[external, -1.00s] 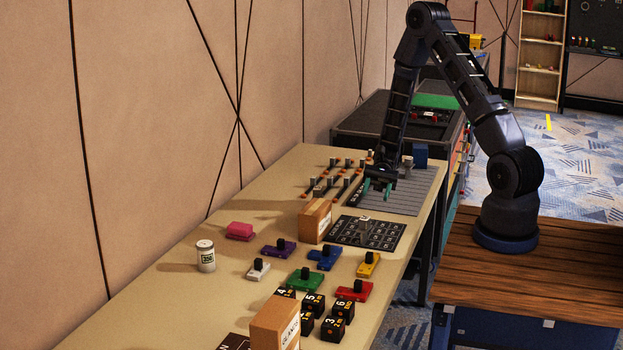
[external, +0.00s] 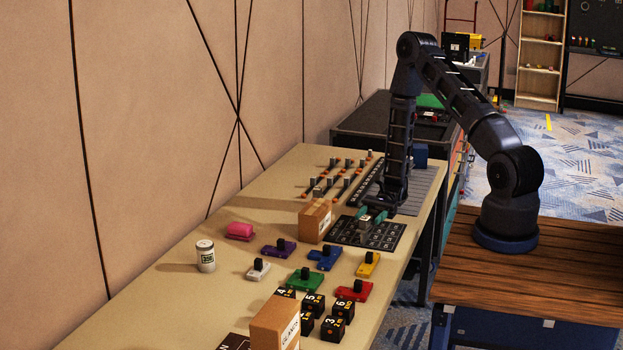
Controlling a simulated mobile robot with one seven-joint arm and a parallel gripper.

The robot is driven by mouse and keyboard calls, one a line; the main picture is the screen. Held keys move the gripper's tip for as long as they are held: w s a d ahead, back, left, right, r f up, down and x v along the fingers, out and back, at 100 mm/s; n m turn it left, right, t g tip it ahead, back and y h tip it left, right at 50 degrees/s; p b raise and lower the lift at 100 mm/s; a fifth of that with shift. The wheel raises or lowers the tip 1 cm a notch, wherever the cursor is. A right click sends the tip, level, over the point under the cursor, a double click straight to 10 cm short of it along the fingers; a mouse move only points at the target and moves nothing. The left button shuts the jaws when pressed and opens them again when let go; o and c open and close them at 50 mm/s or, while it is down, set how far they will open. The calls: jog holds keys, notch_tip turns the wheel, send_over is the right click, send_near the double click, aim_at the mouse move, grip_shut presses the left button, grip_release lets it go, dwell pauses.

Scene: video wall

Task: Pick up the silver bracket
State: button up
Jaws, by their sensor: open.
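A small silver-grey piece (external: 365,226), which I take for the silver bracket, is on the black gridded mat (external: 340,238). It is too small to make out its exact shape. My gripper (external: 371,215), with green fingertips, points down low over the mat at this piece. The fingers are apart, one on the left and one on the right. I cannot tell whether they touch the piece or are just above it.
A cardboard box (external: 313,220) stands close left of the mat. Blue (external: 326,257), yellow (external: 367,265) and purple (external: 279,249) knobbed pieces lie in front. Pegged rails (external: 345,175) lie behind, beside a grey slatted panel (external: 425,185). A white can (external: 205,256) stands at the left.

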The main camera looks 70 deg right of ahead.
aim_at(362, 226)
jog(key=shift+w+a+f, duration=0.1)
jog(key=shift+w+a, duration=0.05)
jog(key=shift+a, duration=0.85)
jog(key=shift+w+a+f, duration=0.1)
jog(key=shift+a+f, duration=0.05)
jog(key=shift+a, duration=0.8)
jog(key=shift+w+a+f, duration=0.1)
jog(key=shift+w+a, duration=0.05)
jog(key=shift+a, duration=0.85)
grip_shut()
